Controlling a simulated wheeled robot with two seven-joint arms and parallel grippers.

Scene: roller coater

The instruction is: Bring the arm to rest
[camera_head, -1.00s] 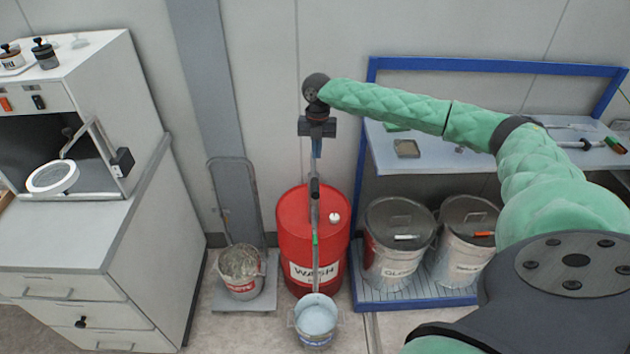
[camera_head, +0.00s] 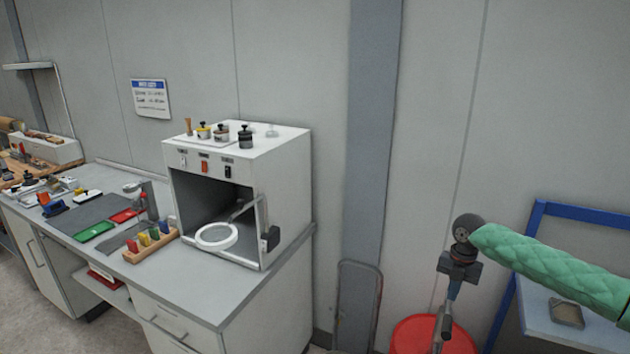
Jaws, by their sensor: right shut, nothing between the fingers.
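My right arm (camera_head: 560,268), in a green quilted cover, comes in from the right edge and is raised. Its dark wrist bends down to the right gripper (camera_head: 441,338), which hangs in front of the red drum (camera_head: 412,335) at the bottom edge. The right gripper is shut and holds nothing that I can see; its tips are near or past the bottom edge. My left arm and left gripper are not in this view.
A white cabinet (camera_head: 290,175) with an open front and a white ring (camera_head: 217,236) stands on the grey bench (camera_head: 215,290). A blue-framed table (camera_head: 545,320) is at right, beneath my arm. A hand cart (camera_head: 358,300) leans by the wall column.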

